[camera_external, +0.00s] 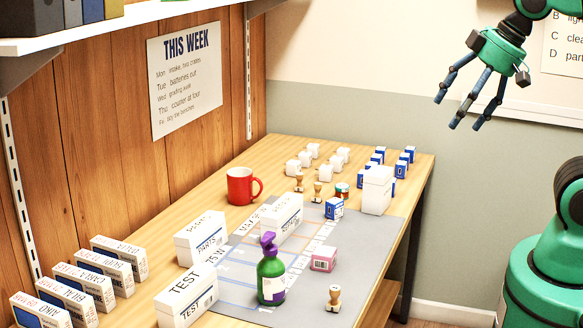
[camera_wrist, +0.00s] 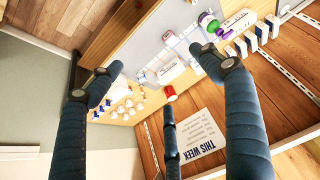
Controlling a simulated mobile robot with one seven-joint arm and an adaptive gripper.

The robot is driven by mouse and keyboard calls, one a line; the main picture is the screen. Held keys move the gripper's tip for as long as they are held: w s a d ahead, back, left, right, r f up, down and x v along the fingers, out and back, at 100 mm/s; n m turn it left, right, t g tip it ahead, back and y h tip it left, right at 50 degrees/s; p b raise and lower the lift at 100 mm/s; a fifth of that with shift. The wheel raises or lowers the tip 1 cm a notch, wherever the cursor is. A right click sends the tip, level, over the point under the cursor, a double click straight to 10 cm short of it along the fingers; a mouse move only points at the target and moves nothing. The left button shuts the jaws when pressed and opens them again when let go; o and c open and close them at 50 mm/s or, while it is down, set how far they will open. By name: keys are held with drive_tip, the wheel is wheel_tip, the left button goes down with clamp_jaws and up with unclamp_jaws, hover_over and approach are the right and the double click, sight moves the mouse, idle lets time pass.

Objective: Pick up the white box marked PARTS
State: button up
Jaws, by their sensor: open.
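The white box marked PARTS (camera_external: 201,240) stands upright on the wooden table near the plank wall, left of centre in the external view. It stands behind the white TEST box (camera_external: 187,295) and left of another white lettered box (camera_external: 282,218). My gripper (camera_external: 458,112) is open and empty, high in the air at the upper right, far from the PARTS box. Its dark fingers are spread and point down. In the wrist view my gripper (camera_wrist: 155,76) frames the table from a distance; white boxes show there, but I cannot tell which is PARTS.
A red mug (camera_external: 243,186) stands behind the PARTS box. A green bottle with a purple top (camera_external: 271,275) stands on the grey mat (camera_external: 371,240). Several white boxes stand in a row at front left. Small boxes and stamps fill the back. A shelf (camera_external: 120,38) overhangs the wall side.

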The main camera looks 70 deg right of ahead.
drive_tip(key=w+a+r+m+g+p, duration=0.15)
drive_tip(key=w+r, duration=0.25)
drive_tip(key=w, duration=0.4)
drive_tip(key=w+d+r+m+p, duration=0.1)
drive_tip(key=w+r+m+p, duration=0.25)
drive_tip(key=w, duration=0.55)
drive_tip(key=w+a+m+g+p, duration=0.2)
drive_tip(key=w+m+p, duration=0.2)
drive_tip(key=w, duration=1.3)
drive_tip(key=w+a+f+m+g+p, duration=0.1)
drive_tip(key=w+f+m+p, duration=0.1)
drive_tip(key=w+f, duration=0.45)
drive_tip(key=w+a+f+m+g+p, duration=0.1)
drive_tip(key=w+f+m+p, duration=0.2)
drive_tip(key=w, duration=0.6)
drive_tip(key=w+f+m+p, duration=0.1)
drive_tip(key=w+f, duration=0.2)
drive_tip(key=f, duration=0.3)
drive_tip(key=w+a+f+m+g, duration=0.1)
drive_tip(key=w+f+m, duration=0.1)
drive_tip(key=f, duration=0.4)
drive_tip(key=w+a+f+m+p, duration=0.1)
drive_tip(key=w+f, duration=0.3)
drive_tip(key=f, duration=0.3)
drive_tip(key=shift+w+a+m+p, duration=0.25)
drive_tip(key=shift+w+m+p, duration=0.05)
drive_tip(key=shift+w+p, duration=0.1)
